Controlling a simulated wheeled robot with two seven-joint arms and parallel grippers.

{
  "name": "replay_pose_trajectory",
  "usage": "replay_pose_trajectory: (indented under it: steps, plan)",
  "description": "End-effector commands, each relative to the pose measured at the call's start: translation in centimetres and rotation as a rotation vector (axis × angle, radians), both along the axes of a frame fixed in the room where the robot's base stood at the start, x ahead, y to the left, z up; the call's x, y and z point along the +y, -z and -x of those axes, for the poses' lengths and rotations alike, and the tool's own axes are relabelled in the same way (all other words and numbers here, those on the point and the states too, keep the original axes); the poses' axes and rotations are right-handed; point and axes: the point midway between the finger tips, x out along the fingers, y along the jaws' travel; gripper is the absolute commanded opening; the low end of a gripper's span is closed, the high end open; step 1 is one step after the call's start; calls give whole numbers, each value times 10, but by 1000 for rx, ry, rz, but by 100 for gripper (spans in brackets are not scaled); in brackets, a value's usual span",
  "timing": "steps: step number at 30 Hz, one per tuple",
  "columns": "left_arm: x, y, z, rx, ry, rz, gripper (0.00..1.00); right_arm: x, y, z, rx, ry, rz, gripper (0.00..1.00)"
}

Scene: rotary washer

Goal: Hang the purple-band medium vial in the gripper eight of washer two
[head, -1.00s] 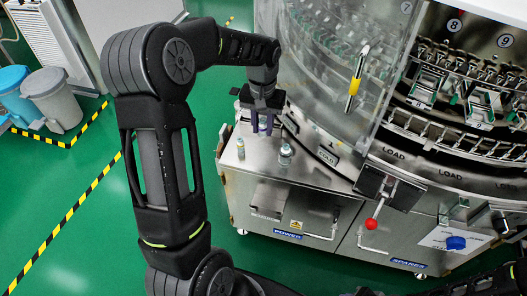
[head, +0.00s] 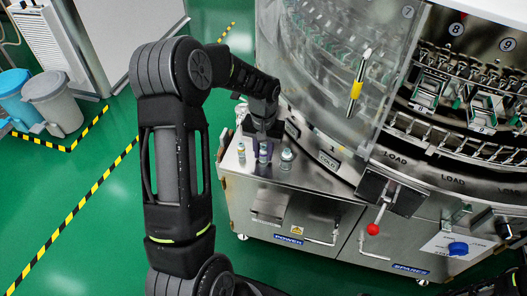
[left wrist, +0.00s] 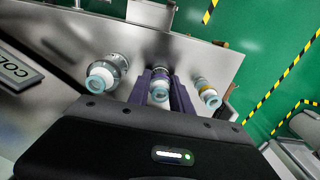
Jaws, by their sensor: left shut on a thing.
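My left gripper (head: 263,138) is over the washer's left ledge, shut on the middle vial (head: 263,154). In the left wrist view, that vial (left wrist: 159,90) stands upright between the purplish fingers (left wrist: 161,100). Its cap is pale teal, and a purple tint shows behind it, but I cannot tell band from finger. The washer position numbered eight (head: 456,29) has metal clamps (head: 428,88) below it, to the right of the clear door. I cannot tell whether those clamps are open. My right gripper is not in view.
A larger vial (head: 287,158) stands right of the held one, and a small yellow-banded vial (left wrist: 207,94) stands on its other side. The clear door (head: 350,70) with a yellow handle lies between my left gripper and the clamps. A red-knobbed lever (head: 374,228) sticks out below.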

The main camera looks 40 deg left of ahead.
Motion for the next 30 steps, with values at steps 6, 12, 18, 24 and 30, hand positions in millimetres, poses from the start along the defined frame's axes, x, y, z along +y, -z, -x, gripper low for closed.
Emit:
replay_pose_trajectory:
  steps: [6,12,18,24,30]
  plan:
    - [0,0,-1,-2,0,-1,0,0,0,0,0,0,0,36]
    - [0,4,-1,-2,0,-1,27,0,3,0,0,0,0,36]
    - [0,3,-1,-2,0,-1,44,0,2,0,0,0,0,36]
    - [0,3,-1,-2,0,-1,47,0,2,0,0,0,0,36]
    - [0,-2,-1,-2,0,-1,47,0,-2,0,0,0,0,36]
